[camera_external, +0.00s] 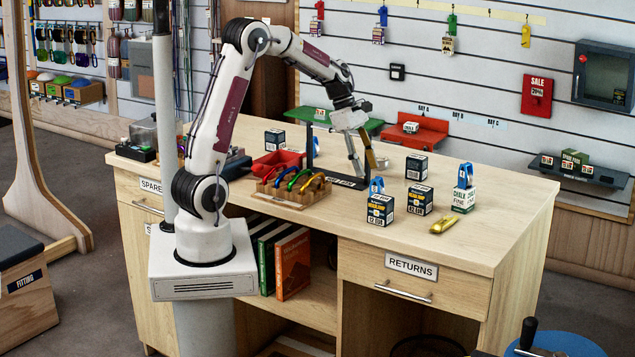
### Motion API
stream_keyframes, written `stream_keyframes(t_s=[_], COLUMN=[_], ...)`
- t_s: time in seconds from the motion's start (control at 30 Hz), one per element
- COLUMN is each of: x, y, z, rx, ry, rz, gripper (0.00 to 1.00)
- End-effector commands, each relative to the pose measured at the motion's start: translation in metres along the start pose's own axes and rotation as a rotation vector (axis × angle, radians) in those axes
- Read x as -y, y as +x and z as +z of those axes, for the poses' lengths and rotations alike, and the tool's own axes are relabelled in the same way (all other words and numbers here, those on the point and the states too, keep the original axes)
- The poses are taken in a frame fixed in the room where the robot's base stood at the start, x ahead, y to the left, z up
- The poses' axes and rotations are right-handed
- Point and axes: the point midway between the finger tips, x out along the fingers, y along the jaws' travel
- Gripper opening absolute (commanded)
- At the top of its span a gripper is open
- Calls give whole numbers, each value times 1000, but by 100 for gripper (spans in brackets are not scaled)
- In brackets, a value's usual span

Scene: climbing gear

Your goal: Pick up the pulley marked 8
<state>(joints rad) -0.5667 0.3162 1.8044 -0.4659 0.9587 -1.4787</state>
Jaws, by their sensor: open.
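I cannot read an 8 on any item, so I cannot tell which is the pulley marked 8. One blue item (377,186) that may be a pulley sits on a dark box at the table's front. A similar blue item (465,173) sits on a white-and-green chalk box to the right. A yellow item (443,221) lies flat on the table between them. My gripper (364,168) is open, pointing down above the table behind the front box. It holds nothing that I can make out. A dark stand (312,148) is close on its left.
The wooden table (490,245) also bears dark boxes (416,167), a rack of coloured carabiners (291,186) and a red tray (277,162). Small tagged items (382,16) hang on the slatted wall. The table's right front is clear.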

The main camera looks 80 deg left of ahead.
Motion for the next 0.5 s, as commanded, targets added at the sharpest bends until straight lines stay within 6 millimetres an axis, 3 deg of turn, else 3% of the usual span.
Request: stream_keyframes(t_s=[0.5], x=[1], y=[0], z=[0], rx=[1], ry=[-98], rz=[-2], gripper=[41])
